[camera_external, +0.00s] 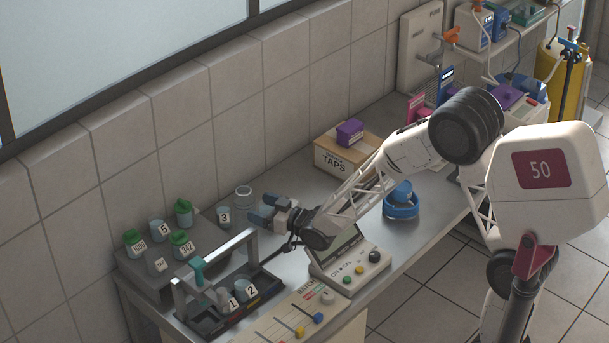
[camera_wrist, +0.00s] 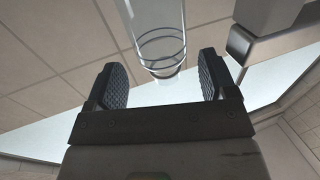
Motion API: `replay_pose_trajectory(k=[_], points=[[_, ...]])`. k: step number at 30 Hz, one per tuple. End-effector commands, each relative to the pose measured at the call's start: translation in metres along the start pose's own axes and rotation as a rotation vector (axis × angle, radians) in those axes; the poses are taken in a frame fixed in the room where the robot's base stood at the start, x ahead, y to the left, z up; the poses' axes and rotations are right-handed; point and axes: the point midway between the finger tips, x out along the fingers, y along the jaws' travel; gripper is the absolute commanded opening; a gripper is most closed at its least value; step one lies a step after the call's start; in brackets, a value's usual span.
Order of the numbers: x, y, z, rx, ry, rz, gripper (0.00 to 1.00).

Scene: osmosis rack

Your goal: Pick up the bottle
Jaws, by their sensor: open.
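My gripper (camera_external: 270,212) is open and empty above the bench, and its two dark ribbed fingers also show in the wrist view (camera_wrist: 163,80). A clear glass vessel (camera_wrist: 155,35) shows at the top middle of the wrist view. Its ringed end appears in the gap between the fingertips, with no visible contact. A clear round jar (camera_external: 243,197) stands on the bench just left of the gripper; I cannot tell if it is that same vessel. Green-capped bottles (camera_external: 182,245) stand on the grey block at left. I cannot tell which one is the task's bottle.
Grey cups, one marked 3 (camera_external: 224,217), stand near the block. A black tray (camera_external: 260,300) with a raised metal handle (camera_external: 222,250) holds cups 1 and 2. A control box (camera_external: 350,265) lies below my arm. A cardboard box (camera_external: 335,160) stands behind it. The tiled wall bounds the back.

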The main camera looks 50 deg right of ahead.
Motion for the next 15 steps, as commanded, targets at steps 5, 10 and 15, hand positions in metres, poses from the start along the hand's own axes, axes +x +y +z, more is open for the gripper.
replay_pose_trajectory(k=[5,10,15], points=[[0.000,0.000,0.000,0.000,0.000,0.000,0.78],[0.005,0.000,0.000,0.000,0.000,0.000,0.78],[0.018,0.000,0.001,0.001,-0.002,0.000,0.78]])
